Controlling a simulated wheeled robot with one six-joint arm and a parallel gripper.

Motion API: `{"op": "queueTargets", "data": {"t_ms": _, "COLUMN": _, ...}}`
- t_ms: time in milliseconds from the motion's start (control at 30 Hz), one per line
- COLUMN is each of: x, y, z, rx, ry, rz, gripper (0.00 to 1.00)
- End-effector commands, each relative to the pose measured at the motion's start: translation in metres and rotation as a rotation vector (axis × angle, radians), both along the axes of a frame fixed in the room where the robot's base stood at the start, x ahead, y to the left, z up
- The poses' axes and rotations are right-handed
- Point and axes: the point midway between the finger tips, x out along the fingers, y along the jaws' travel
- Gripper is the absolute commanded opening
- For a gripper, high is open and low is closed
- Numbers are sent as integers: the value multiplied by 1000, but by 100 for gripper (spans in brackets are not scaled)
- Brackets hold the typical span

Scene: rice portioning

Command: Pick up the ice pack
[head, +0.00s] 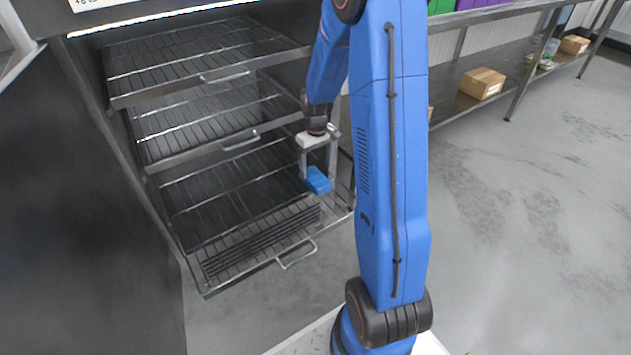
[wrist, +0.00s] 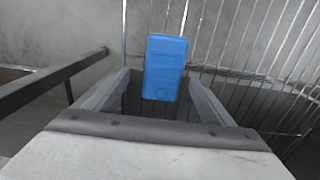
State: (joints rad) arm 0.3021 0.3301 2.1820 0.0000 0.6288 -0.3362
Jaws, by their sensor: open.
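The blue ice pack (head: 318,181) lies on the right side of the lowest pulled-out wire rack (head: 236,262). In the wrist view the ice pack (wrist: 165,66) stands out lengthwise between and just beyond the fingers. My gripper (head: 318,178) is open, its fingers pointing down on either side of the ice pack. In the wrist view my gripper (wrist: 160,82) shows a gap on both sides of the pack; whether either finger touches it I cannot tell. Part of the rack is hidden behind my arm.
Two more wire racks, the top one (head: 205,62) and the middle one (head: 225,140), sit above in the open cabinet. Its dark door (head: 75,210) stands open on the left. A shelf with a cardboard box (head: 482,83) is at the right; the floor there is clear.

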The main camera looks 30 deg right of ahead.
Motion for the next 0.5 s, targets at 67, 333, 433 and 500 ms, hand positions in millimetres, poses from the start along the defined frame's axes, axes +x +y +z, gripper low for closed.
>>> {"op": "queueTargets", "data": {"t_ms": 67, "x": -1, "y": 1, "z": -6, "rx": 1, "ry": 2, "rz": 1, "gripper": 77}}
{"op": "queueTargets", "data": {"t_ms": 333, "x": -4, "y": 6, "z": -42, "rx": 1, "ry": 4, "rz": 0, "gripper": 77}}
{"op": "queueTargets", "data": {"t_ms": 433, "x": -4, "y": 6, "z": -49, "rx": 1, "ry": 1, "rz": 0, "gripper": 77}}
{"op": "queueTargets", "data": {"t_ms": 500, "x": -4, "y": 6, "z": -51, "rx": 1, "ry": 2, "rz": 0, "gripper": 77}}
